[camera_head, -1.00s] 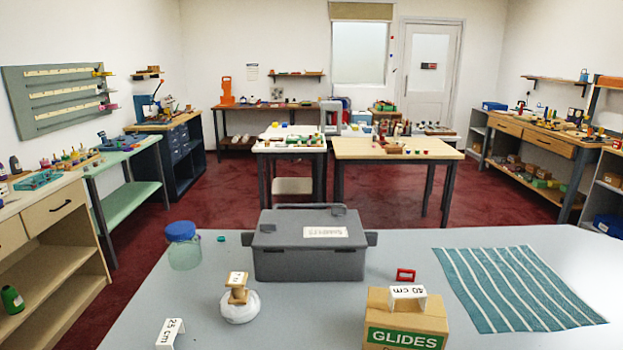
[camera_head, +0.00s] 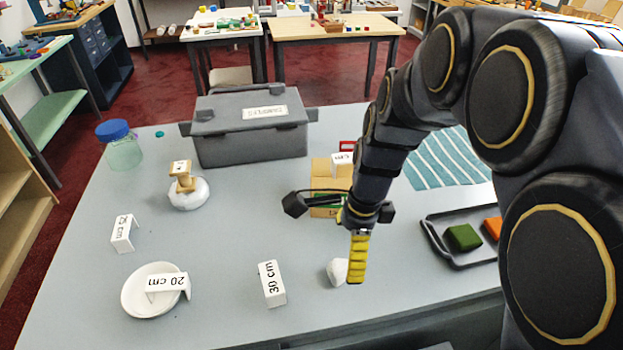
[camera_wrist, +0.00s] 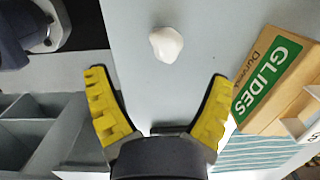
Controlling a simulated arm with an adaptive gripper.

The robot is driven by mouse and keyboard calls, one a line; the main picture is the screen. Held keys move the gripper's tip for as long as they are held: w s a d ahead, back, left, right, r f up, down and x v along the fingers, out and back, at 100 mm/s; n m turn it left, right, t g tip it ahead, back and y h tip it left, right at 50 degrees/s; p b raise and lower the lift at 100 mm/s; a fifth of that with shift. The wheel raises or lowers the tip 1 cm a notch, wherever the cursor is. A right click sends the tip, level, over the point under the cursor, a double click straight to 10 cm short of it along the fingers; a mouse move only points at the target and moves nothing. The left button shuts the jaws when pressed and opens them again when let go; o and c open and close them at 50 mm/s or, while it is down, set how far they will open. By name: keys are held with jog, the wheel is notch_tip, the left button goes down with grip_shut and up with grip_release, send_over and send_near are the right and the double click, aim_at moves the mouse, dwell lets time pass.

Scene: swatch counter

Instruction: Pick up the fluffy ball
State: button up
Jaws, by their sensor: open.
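A white, fluffy-looking round ball (camera_head: 189,196) sits on the grey counter in front of the grey box, with a small wooden spool-like piece (camera_head: 184,178) on top of it. A smaller, smoother white lump (camera_head: 338,271) lies near the counter's front; it also shows in the wrist view (camera_wrist: 166,44), beyond my fingertips. My gripper (camera_head: 357,274) points down beside this lump, well to the right of the ball. Its two yellow fingers are spread and empty in the wrist view (camera_wrist: 157,76). In the head view only one finger shows clearly.
A grey lidded box (camera_head: 250,145) and a blue-lidded jar (camera_head: 123,152) stand behind the ball. A GLIDES carton (camera_wrist: 275,80) is close to my gripper. A white dish (camera_head: 135,297), small distance signs and a black tray (camera_head: 434,237) with blocks also occupy the counter.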

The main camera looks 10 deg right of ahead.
aim_at(342, 264)
jog(key=shift+w+d+f+m, duration=0.1)
jog(key=shift+w+f+m, duration=0.15)
jog(key=shift+f+m, duration=0.05)
jog(key=shift+f, duration=0.4)
jog(key=f, duration=0.4)
jog(key=a+f, duration=0.1)
jog(key=f, duration=0.1)
jog(key=shift+w+f, duration=0.2)
jog(key=shift+f, duration=0.15)
jog(key=shift+d, duration=0.1)
jog(key=c, duration=0.9)
